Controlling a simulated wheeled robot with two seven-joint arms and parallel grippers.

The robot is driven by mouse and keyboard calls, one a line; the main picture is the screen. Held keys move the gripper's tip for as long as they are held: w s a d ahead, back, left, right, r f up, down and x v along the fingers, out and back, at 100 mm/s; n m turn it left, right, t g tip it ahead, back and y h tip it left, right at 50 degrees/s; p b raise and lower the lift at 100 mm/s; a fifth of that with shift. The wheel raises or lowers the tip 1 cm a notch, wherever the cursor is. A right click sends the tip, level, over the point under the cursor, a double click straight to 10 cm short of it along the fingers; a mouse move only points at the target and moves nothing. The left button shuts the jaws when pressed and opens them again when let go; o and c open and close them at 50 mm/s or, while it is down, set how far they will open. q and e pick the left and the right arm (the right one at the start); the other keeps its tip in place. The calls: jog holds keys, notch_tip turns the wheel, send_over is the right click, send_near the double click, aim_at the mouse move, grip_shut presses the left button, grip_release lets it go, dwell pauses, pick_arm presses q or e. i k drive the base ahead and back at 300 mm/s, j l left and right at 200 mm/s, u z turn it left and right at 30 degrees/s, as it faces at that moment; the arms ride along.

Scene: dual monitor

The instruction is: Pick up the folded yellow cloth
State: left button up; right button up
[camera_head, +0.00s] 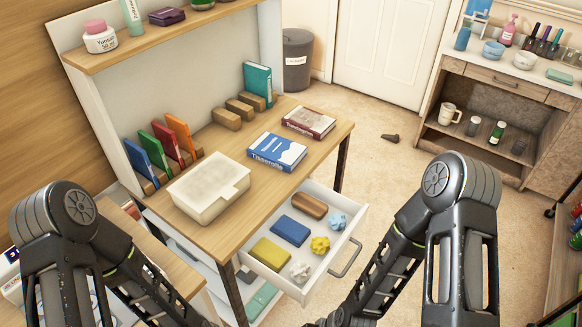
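The folded yellow cloth (270,254) looks like a flat yellow rectangle. It lies in the near left part of an open white drawer (345,226) under the desk. A blue folded piece (290,231) lies just behind it, and a spiky white ball (300,271) lies to its right. Both my arms reach down out of the bottom of the picture, the left one at the left and the right one right of the drawer. The fingers of both grippers are out of view. Nothing covers the cloth.
The drawer also holds a brown block (309,206), a yellow ball (320,245) and a blue ball (338,221). The desk top (215,226) above bears a pale box (209,187) and books (277,152). The drawer handle (347,260) sticks out at the right. Floor right of it is clear.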

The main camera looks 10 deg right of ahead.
aim_at(273, 256)
jog(key=u, duration=2.2)
jog(key=k+j, duration=0.1)
jog(key=k, duration=0.4)
jog(key=k+j, duration=0.15)
jog(key=k, duration=0.3)
jog(key=k+j, duration=0.1)
jog(key=k, duration=0.4)
